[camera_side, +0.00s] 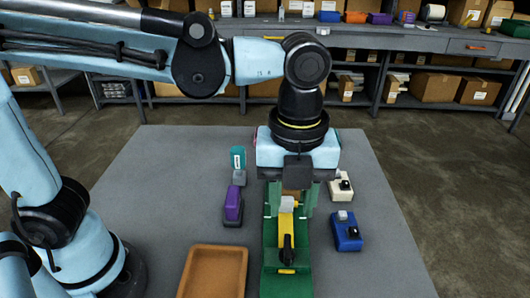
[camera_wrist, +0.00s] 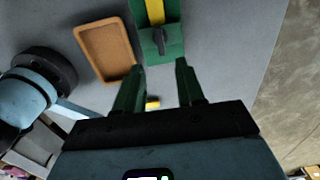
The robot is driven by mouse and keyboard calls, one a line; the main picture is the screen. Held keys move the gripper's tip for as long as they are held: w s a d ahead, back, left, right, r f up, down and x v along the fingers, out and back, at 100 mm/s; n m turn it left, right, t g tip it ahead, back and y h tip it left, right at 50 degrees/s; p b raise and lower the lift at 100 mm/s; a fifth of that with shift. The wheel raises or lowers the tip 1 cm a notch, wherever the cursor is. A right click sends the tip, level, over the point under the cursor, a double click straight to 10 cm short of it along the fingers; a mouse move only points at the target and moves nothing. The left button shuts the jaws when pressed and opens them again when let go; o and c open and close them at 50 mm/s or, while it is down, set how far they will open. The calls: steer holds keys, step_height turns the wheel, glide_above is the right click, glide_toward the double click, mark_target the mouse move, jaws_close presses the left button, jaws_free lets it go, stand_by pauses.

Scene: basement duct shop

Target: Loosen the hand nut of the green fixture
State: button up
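The green fixture (camera_side: 272,258) stands on the grey table, with a yellow bar (camera_side: 285,228) along its middle. Its black hand nut (camera_side: 288,254) sits near the front end of the bar. In the wrist view the fixture (camera_wrist: 172,46) is at the top, partly cut off, and the nut (camera_wrist: 158,38) shows as a dark knob. My gripper (camera_wrist: 160,66) has two green fingers spread apart with nothing held between them. The fingertips appear just below the nut in that view, apart from it. In the side view my gripper (camera_side: 290,198) hangs over the fixture's rear part; the tips are hard to separate from the green fixture.
An orange-brown tray (camera_side: 214,248) lies left of the fixture. A purple block (camera_side: 233,204) and a teal one (camera_side: 238,162) stand left; a cream one (camera_side: 341,186) and a blue one (camera_side: 346,232) stand right. The table's front right is clear. Loaded shelves (camera_side: 400,62) stand behind.

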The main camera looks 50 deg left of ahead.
mark_target(288, 245)
step_height(288, 245, down, 10)
steer(key=shift+r, duration=0.1)
stand_by(0.4)
steer(key=shift+c, duration=0.4)
jaws_close()
